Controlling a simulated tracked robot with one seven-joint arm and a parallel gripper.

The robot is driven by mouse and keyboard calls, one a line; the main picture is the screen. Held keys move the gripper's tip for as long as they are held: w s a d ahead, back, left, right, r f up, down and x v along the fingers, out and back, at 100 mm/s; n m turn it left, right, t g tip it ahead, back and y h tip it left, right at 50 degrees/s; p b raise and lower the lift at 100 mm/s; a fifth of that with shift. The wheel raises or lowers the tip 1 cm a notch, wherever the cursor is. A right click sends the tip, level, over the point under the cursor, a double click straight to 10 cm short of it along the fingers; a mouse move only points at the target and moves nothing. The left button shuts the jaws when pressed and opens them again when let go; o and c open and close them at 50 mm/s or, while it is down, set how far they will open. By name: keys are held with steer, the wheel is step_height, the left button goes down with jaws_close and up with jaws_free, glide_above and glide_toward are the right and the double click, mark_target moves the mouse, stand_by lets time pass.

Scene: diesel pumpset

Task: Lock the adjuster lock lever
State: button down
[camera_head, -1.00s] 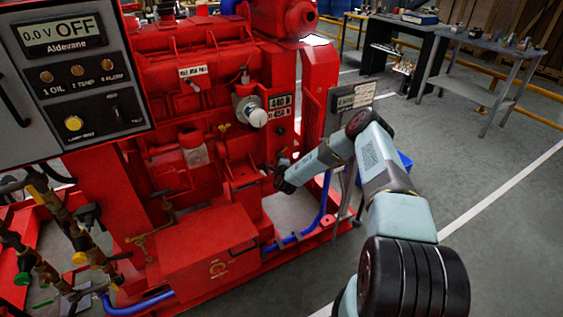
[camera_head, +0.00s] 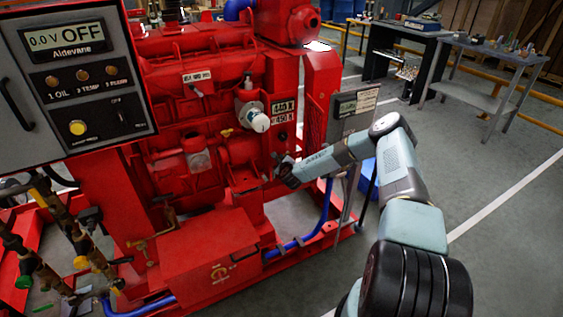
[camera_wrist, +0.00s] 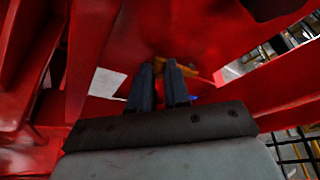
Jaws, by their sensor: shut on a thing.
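My gripper (camera_head: 276,170) reaches in from the right to the lower right side of the red engine (camera_head: 178,120) in the head view. In the wrist view, my gripper's two dark fingers (camera_wrist: 160,72) are close together, shut on a small brass-orange part (camera_wrist: 190,76). This part appears to be the adjuster lock lever; it shows just beyond and beside the fingertips. The fingers hide most of it, so its exact angle cannot be told. In the head view the lever cannot be made out.
A grey control panel (camera_head: 78,70) reading OFF stands at the left. Brass-fitted pipes (camera_head: 50,235) rise at lower left. A blue hose (camera_head: 310,228) runs below my gripper. A sign on a stand (camera_head: 352,110) is close behind my arm. Benches (camera_head: 490,50) stand at the back right; the floor at right is clear.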

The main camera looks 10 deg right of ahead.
steer(key=shift+w+d, duration=0.1)
steer(key=shift+d, duration=0.15)
steer(key=c, duration=1.5)
jaws_free()
steer(key=o, duration=0.4)
steer(key=shift+a, duration=0.1)
steer(key=v, duration=1.3)
steer(key=shift+s, duration=0.4)
